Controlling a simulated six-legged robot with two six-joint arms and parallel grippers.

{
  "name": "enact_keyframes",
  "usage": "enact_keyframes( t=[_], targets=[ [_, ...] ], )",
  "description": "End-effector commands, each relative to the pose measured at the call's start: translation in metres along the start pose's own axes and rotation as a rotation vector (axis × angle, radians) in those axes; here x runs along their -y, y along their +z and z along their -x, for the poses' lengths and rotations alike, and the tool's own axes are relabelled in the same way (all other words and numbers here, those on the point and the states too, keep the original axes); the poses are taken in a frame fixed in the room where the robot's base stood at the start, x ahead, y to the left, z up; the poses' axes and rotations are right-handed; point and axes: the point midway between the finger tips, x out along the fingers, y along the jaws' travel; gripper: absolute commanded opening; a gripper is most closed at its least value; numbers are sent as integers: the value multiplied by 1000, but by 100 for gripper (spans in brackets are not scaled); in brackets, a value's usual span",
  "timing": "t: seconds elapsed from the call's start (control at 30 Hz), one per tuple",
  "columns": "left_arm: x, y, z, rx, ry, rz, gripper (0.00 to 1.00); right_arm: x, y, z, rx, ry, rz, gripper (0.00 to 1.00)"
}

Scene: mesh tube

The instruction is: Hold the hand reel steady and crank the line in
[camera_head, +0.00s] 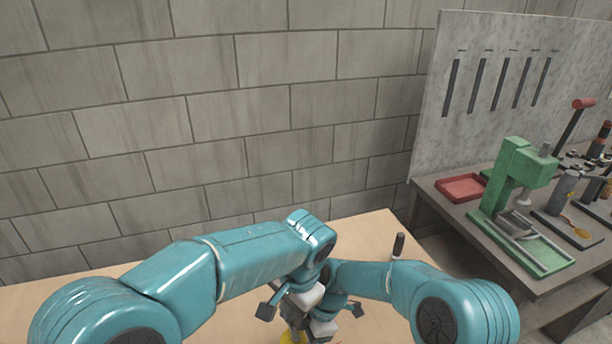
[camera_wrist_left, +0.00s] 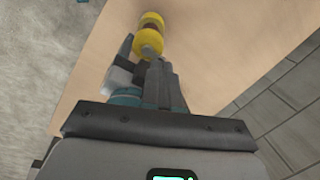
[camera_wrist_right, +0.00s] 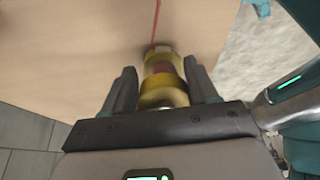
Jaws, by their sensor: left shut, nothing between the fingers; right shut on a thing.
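The hand reel has yellow flanges and a reddish-brown middle. In the right wrist view the reel (camera_wrist_right: 163,94) sits between the two fingers of my right gripper (camera_wrist_right: 164,74), which is shut on it. A thin red line (camera_wrist_right: 155,22) runs from the reel across the table. In the left wrist view my left gripper (camera_wrist_left: 156,68) is shut and empty, with its fingertips close to the reel's grey end (camera_wrist_left: 150,40). I cannot tell whether they touch. In the head view only a bit of yellow (camera_head: 291,338) shows below my grippers. I cannot make out a crank knob.
The pale wooden table (camera_head: 365,228) is mostly clear. A dark upright post (camera_head: 398,246) stands near its right edge. A grey block wall is behind. To the right, a separate bench holds a green press (camera_head: 518,175), a red tray (camera_head: 461,187) and tools.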

Motion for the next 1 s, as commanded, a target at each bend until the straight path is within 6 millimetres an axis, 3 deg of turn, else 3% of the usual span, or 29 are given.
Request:
enact_keyframes(
  t=[0.17,0.4,1.0],
  targets=[
    [-6,0,1,0,0,-2,0,0,0,0,0,1,0,23],
    [-43,2,8,0,0,-3,0,0,0,0,0,1,0,23],
    [-43,18,-55,1,1,0,0,0,0,0,0,1,0,23]
  ],
)
